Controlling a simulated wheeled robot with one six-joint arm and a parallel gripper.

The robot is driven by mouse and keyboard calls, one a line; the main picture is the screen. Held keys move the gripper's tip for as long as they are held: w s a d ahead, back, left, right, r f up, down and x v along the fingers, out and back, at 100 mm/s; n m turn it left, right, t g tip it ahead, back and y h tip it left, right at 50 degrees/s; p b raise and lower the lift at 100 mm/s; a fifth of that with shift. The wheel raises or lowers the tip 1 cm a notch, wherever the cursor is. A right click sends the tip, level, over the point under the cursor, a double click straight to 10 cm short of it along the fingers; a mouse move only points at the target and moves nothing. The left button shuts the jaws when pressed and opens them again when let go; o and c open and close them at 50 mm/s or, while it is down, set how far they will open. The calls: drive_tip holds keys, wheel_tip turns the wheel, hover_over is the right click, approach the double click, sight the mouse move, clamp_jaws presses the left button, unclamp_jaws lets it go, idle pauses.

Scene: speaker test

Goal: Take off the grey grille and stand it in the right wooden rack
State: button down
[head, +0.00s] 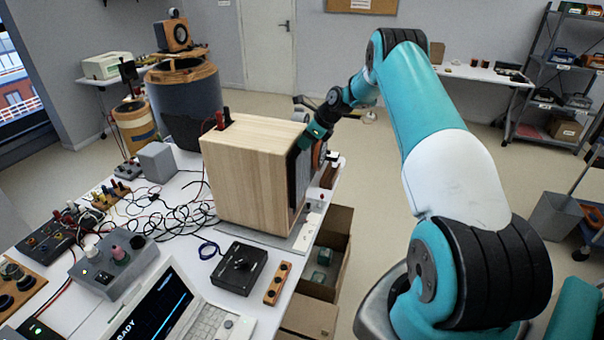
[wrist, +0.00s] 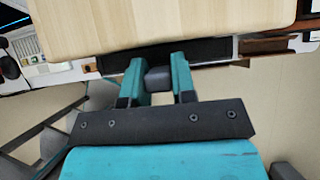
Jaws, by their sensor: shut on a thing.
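The wooden speaker box (head: 250,180) stands on the white table. The dark grey grille (head: 299,180) shows as a narrow panel at its right-hand face. My gripper (wrist: 158,68) is shut on a small grey block at the grille, between its two teal fingers in the wrist view. There the grille is a dark strip (wrist: 208,50) along the edge of the pale wooden box (wrist: 160,22). I cannot tell whether the grille is apart from the box. In the head view my gripper (head: 305,143) is at the grille's upper part, its fingers mostly hidden. I cannot clearly make out the right wooden rack.
Brown wooden pieces (wrist: 275,45) lie beyond the grille in the wrist view. A black control box (head: 239,268), a laptop (head: 165,310) and tangled cables crowd the table. An open cardboard box (head: 341,222) stands beside the table's right edge. Open floor lies behind.

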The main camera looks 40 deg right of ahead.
drive_tip(key=shift+r+p, duration=0.6)
idle(0.4)
drive_tip(key=shift+s+d, duration=0.1)
drive_tip(key=shift+s, duration=0.05)
idle(0.3)
drive_tip(key=s+d+p, duration=0.1)
drive_tip(key=s+d, duration=0.2)
drive_tip(key=s, duration=0.2)
drive_tip(key=shift+s+d+p, duration=0.2)
drive_tip(key=shift+s+p, duration=0.15)
drive_tip(key=shift+s, duration=0.05)
idle(1.1)
idle(0.5)
